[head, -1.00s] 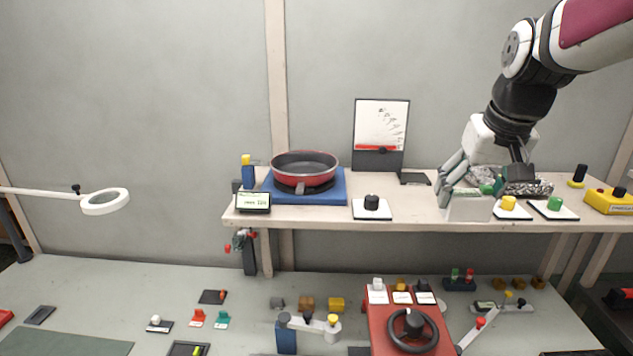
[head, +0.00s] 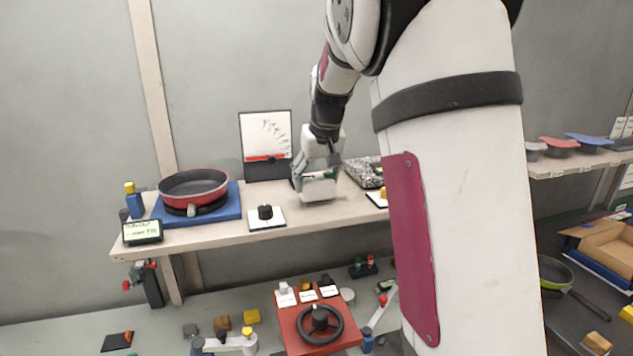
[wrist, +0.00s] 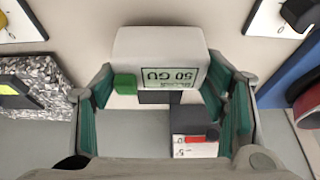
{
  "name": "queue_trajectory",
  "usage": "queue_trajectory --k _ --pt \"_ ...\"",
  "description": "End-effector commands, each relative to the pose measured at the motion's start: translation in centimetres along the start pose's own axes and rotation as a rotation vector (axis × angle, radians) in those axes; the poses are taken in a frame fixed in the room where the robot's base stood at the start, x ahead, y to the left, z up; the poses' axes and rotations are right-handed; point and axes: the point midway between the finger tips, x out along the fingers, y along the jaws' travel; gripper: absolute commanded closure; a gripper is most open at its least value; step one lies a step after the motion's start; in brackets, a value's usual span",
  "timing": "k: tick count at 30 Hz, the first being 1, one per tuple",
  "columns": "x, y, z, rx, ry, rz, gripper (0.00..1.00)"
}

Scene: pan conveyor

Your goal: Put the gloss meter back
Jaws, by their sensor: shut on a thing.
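The gloss meter (head: 319,191) is a pale grey box over the shelf, right of the chart stand. In the wrist view it (wrist: 160,48) shows a "50 GU" display, upside down in the picture, and a green button. My gripper (wrist: 160,88) is shut on it, with green-padded fingers at both sides. A dark patch (wrist: 158,97) shows partly behind the meter in the wrist view. I cannot tell whether the meter touches the shelf.
The shelf (head: 225,232) holds a red pan (head: 194,186) on a blue mat, a black-knob plate (head: 266,217) and a chart stand (head: 266,145). A speckled block (head: 365,172) stands close right of my gripper. My arm hides the shelf's right part.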

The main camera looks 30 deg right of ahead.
Motion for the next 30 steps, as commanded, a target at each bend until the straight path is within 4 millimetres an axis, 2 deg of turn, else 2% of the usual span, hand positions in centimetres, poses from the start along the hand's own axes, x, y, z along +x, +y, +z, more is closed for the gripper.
queue_trajectory --k 4,15,16,18,30 --pt "1.1 0.1 0.6 0.001 0.001 0.0 0.78" --pt "1.6 0.0 0.7 0.001 0.002 0.0 0.78" --pt "1.6 0.0 0.7 0.001 0.001 0.0 0.31" --pt "1.6 0.0 0.7 0.001 0.001 0.0 0.16" --pt "1.3 0.0 0.6 0.001 0.002 0.0 0.14"
